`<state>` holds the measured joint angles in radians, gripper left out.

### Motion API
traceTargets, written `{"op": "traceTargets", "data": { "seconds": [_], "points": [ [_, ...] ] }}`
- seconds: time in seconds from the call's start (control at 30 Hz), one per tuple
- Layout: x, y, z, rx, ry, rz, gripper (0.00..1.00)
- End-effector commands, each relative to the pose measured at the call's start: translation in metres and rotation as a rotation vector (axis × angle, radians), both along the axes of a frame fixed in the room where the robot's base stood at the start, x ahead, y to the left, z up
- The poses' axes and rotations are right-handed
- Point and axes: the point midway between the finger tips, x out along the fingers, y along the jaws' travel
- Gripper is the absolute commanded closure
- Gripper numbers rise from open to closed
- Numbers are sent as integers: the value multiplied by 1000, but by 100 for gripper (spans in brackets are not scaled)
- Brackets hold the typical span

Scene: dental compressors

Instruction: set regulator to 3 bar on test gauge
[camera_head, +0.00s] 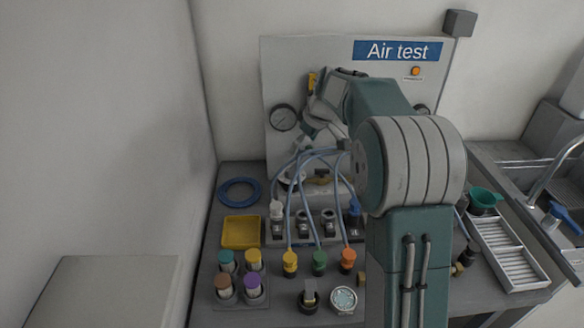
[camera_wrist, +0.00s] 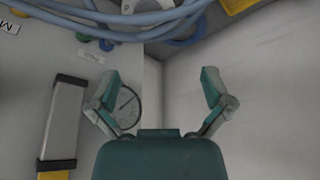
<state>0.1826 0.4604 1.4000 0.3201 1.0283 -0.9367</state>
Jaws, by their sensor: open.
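A round white-faced gauge (camera_head: 284,117) is on the left of the upright panel (camera_head: 350,52) marked "Air test". Part of another gauge (camera_head: 422,109) shows behind my arm. My gripper (camera_head: 322,128) is in front of the panel, right of the left gauge. In the wrist view my gripper (camera_wrist: 162,84) is open, with nothing between its fingers. A gauge (camera_wrist: 127,104) there is beside and partly behind the left finger. A loose gauge (camera_head: 343,299) lies on the bench front. I cannot tell which part is the regulator; my arm hides the panel's middle.
Blue hoses (camera_wrist: 140,18) cross the top of the wrist view and arch over the bench. Yellow, green and orange fittings (camera_head: 319,262) stand below the panel. A yellow tray (camera_head: 241,232) and blue coil (camera_head: 239,191) are at left. A side wall (camera_head: 155,110) bounds the left.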

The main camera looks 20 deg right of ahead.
Motion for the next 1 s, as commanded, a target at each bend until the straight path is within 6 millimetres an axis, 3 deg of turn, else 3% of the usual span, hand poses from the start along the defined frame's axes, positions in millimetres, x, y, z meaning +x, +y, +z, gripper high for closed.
{"op": "traceTargets", "data": {
  "seconds": [0.1, 0.3, 0.47, 0.8, 1.0],
  "points": [
    [17, -7, -16, 4, -2, 31, 0],
    [26, -9, -26, 6, -4, 53, 0],
    [31, -4, -44, 7, -2, 53, 0],
    [49, 11, -101, 7, -2, 51, 0],
    [55, 16, -119, 7, -4, 51, 0]
  ]
}}
